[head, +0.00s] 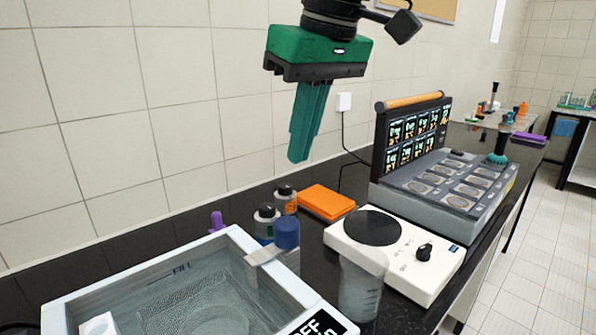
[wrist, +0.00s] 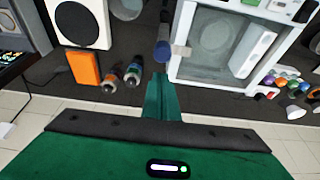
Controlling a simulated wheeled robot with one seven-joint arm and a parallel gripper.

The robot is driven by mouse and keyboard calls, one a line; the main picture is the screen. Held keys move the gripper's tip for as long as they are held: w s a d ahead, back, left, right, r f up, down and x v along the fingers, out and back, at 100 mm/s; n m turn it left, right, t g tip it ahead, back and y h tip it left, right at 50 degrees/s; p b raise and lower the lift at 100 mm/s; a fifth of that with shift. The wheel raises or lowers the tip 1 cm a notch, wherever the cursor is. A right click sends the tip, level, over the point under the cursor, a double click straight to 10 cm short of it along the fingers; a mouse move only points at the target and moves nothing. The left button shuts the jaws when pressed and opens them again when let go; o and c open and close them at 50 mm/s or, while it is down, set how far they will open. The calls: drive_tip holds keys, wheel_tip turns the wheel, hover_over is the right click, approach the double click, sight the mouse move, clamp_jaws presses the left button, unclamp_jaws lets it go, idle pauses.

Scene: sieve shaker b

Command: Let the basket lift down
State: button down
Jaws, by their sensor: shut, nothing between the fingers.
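A white water bath (head: 140,268) stands at the lower left of the head view, and also shows in the wrist view (wrist: 262,22). A mesh basket (head: 195,305) sits inside it; its depth is hard to judge. A pale tab (head: 264,254) crosses the bath's right rim, with a blue knob (head: 286,233) at its outer end. The blue knob shows in the wrist view (wrist: 163,52) just beyond my fingertips. My green gripper (head: 299,160) is shut and empty, pointing down above the counter, apart from the knob in the head view.
Two dark-capped bottles (head: 267,218) and an orange block (head: 326,202) stand behind the knob. A clear beaker (head: 360,285) stands in front, beside a white hotplate (head: 400,262). A grey instrument with a screen (head: 450,185) is farther right. The tiled wall runs close behind.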

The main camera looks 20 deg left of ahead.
drive_tip(key=shift+v, duration=1.2)
drive_tip(key=w+d+f+m+h, duration=0.1)
drive_tip(key=w+d+f+m, duration=0.3)
drive_tip(key=d, duration=0.7)
drive_tip(key=d+f+m+h, duration=0.1)
drive_tip(key=d+f+m, duration=0.1)
drive_tip(key=d+f, duration=0.65)
drive_tip(key=w+d+f+m, duration=0.2)
drive_tip(key=d+f+m, duration=0.15)
drive_tip(key=d, duration=1.05)
drive_tip(key=s+d+f+m+g, duration=0.1)
drive_tip(key=s+d+f+m, duration=0.7)
drive_tip(key=s+d+f, duration=0.8)
drive_tip(key=s+d, duration=0.2)
drive_tip(key=shift+s+d+g+h, duration=0.3)
drive_tip(key=shift+s+d+g, duration=0.05)
drive_tip(key=shift+g, duration=0.05)
